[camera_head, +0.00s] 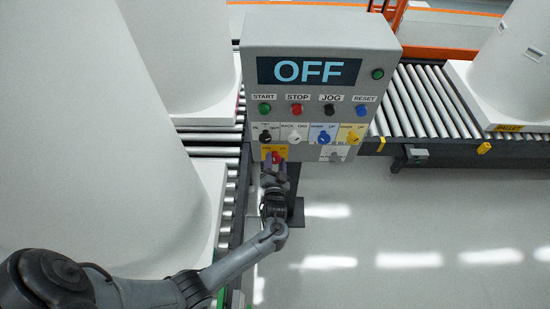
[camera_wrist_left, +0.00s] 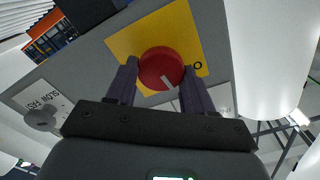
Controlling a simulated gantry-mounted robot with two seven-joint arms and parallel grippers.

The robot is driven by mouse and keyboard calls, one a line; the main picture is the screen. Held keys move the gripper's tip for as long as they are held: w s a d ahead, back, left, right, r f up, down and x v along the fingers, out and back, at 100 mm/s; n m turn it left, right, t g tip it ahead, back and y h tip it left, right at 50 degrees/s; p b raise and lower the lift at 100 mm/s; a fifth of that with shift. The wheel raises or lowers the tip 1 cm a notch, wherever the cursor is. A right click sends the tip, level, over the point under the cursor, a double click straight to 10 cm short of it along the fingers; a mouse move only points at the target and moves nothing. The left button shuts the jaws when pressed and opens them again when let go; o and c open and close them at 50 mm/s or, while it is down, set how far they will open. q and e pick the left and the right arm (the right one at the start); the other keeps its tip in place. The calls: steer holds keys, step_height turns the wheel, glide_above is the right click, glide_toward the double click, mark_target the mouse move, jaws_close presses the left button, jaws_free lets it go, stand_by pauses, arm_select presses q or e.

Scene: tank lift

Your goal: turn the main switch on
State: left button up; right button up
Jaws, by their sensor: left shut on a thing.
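The main switch (camera_head: 278,156) is a red round knob on a yellow plate at the lower left of the grey control panel (camera_head: 250,95). The panel's display (camera_head: 309,71) reads OFF. In the left wrist view the red knob (camera_wrist_left: 161,68) has a light pointer mark towards its lower right. My left gripper (camera_head: 273,168) has its two fingers on either side of the knob and is shut on it. Its fingers also show in the left wrist view (camera_wrist_left: 160,85). My right gripper is not in view.
Start, stop, jog and reset buttons and coloured selector knobs sit above the switch. A grey slow/fast knob (camera_head: 334,156) is to its right. Roller conveyors (camera_head: 418,100) run on both sides. Large white tanks (camera_head: 80,150) stand close at the left. The floor at right is clear.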

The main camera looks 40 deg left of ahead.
arm_select(q)
steer(key=m+p, duration=0.2)
steer(key=m, duration=0.3)
steer(key=shift+w+m+p, duration=0.1)
steer(key=shift+m+p, duration=0.2)
steer(key=shift+p, duration=0.1)
steer(key=m+p, duration=0.1)
steer(key=m, duration=0.2)
steer(key=shift+f+m, duration=0.1)
steer(key=shift+m, duration=0.3)
steer(key=shift+m+p, duration=0.3)
steer(key=shift+m, duration=0.3)
steer(key=shift+f, duration=0.1)
steer(key=o, duration=1)
steer(key=shift+o, duration=0.2)
steer(key=shift+d, duration=0.1)
